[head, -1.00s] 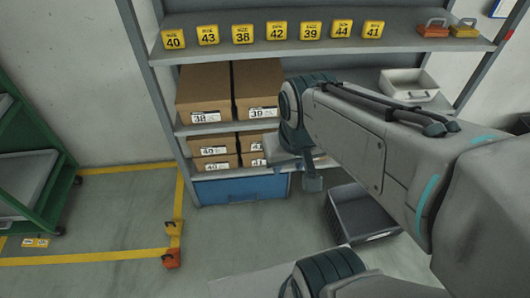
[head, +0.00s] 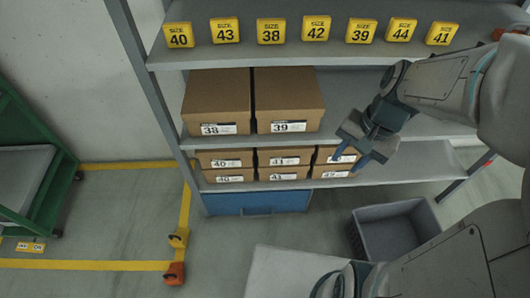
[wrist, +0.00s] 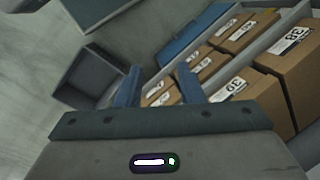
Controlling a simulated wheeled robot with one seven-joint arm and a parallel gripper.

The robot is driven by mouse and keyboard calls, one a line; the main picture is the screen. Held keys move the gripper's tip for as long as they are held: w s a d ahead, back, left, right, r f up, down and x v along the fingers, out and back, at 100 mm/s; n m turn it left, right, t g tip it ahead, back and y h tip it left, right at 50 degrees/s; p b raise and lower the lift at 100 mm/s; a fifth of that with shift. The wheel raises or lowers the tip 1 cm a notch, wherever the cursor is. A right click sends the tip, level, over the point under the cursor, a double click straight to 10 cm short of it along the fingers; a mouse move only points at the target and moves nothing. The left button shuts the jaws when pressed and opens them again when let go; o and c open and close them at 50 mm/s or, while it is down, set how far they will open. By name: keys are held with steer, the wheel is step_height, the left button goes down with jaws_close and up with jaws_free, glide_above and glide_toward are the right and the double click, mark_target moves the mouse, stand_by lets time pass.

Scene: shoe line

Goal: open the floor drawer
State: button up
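The floor drawer (head: 257,203) is a blue box front under the lowest shelf, at floor level, and it looks closed. A handle strip shows at the middle of its front. In the wrist view the blue drawer (wrist: 195,38) lies near the top, beyond the fingers. My gripper (head: 351,163) is in front of the lower shelf boxes, above and to the right of the drawer. Its two blue fingers stand apart with nothing between them, as the wrist view (wrist: 160,84) also shows. It does not touch the drawer.
A grey open crate (head: 395,232) stands on the floor right of the drawer. Brown boxes (head: 290,98) fill the shelves above, below yellow size tags (head: 316,29). A green cart (head: 38,150) stands at the left. The floor before the drawer looks mostly clear.

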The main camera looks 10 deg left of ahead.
mark_target(257, 216)
steer(key=w+a+f+m+g+y+b, duration=0.1)
steer(key=w+a+f+m+y+b, duration=0.35)
steer(key=f, duration=0.85)
steer(key=w+a+f+m+y+b, duration=0.25)
steer(key=f+m+b, duration=0.4)
steer(key=f, duration=0.75)
steer(key=w+a+f+m+g+y+b, duration=0.1)
steer(key=w+a+f+m+y+b, duration=0.25)
steer(key=f+m, duration=0.65)
steer(key=s+a+f+m+t+b, duration=0.15)
steer(key=f+m+t+b, duration=0.6)
steer(key=f, duration=1.35)
steer(key=s+a+f+m+t+b, duration=0.1)
steer(key=a+f+m+t+b, duration=0.3)
steer(key=f+m, duration=1.15)
steer(key=shift+w+a+f+n+g+y+b, duration=0.15)
steer(key=shift+w+a+f+n+b, duration=0.85)
steer(key=shift+a, duration=0.6)
steer(key=shift+w+a+f+n+g+y+b, duration=0.15)
steer(key=shift+w+a+f+n+b, duration=0.5)
steer(key=shift+w+a+f, duration=0.85)
steer(key=shift+w+a+f+n+g+y+b, duration=0.15)
steer(key=shift+w+a+f+n+b, duration=0.7)
steer(key=shift+a, duration=0.85)
steer(key=shift+w+f, duration=0.1)
steer(key=shift+f, duration=0.05)
jaws_close()
